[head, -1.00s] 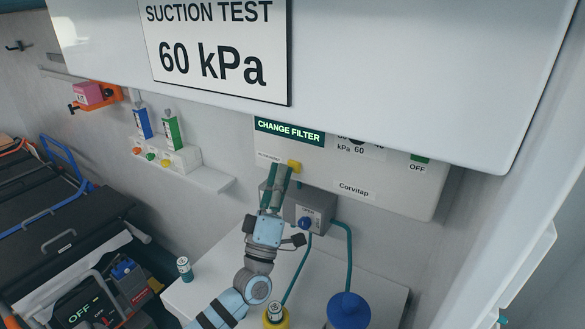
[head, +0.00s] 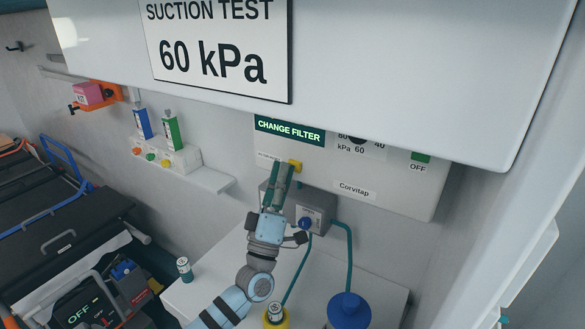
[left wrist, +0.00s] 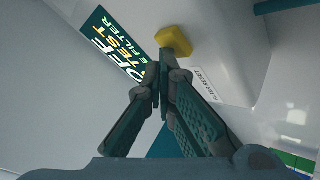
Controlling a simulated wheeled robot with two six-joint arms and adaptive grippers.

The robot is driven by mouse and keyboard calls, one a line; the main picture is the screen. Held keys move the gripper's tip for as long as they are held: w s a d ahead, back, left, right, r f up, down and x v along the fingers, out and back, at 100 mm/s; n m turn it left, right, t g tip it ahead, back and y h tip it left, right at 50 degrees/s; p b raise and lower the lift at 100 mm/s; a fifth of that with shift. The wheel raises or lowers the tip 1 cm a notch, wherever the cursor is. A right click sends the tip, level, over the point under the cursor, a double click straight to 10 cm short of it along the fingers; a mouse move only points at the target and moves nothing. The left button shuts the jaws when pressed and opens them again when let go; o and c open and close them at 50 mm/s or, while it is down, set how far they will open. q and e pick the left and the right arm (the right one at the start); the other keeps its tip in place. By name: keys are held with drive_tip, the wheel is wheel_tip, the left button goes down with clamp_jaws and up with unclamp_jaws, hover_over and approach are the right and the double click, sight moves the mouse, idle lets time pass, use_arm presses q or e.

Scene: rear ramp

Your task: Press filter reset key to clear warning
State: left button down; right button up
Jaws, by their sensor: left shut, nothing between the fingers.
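The yellow key (head: 295,166) sits on the lower left of the pale suction unit panel (head: 398,190), just below a lit display (head: 289,130) reading CHANGE FILTER. The left wrist view shows the key (left wrist: 175,41) close up, beside a small label (left wrist: 197,84) that ends in RESET. My left gripper (head: 284,164) is shut and empty, pointing up with its tips at the key's lower edge. In the left wrist view its tips (left wrist: 161,72) overlap the key's base; I cannot tell whether they touch it. My right gripper is not in view.
A white overhead cabinet with a SUCTION TEST 60 kPa sign (head: 215,50) overhangs the panel. A grey box with a blue knob (head: 305,223) stands just right of my gripper, with teal hoses (head: 349,255). A small can (head: 184,269) stands on the white counter (head: 215,291).

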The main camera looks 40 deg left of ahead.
use_arm(q)
drive_tip(key=shift+w, duration=0.1)
idle(0.4)
drive_tip(key=shift+s+d+p, duration=0.1)
drive_tip(key=shift+s+p, duration=0.4)
drive_tip(key=shift+s, duration=0.35)
drive_tip(key=s, duration=0.1)
drive_tip(key=s+p, duration=0.1)
drive_tip(key=s, duration=0.1)
drive_tip(key=s+p, duration=0.1)
drive_tip(key=s, duration=0.1)
drive_tip(key=shift+d, duration=0.25)
idle(0.6)
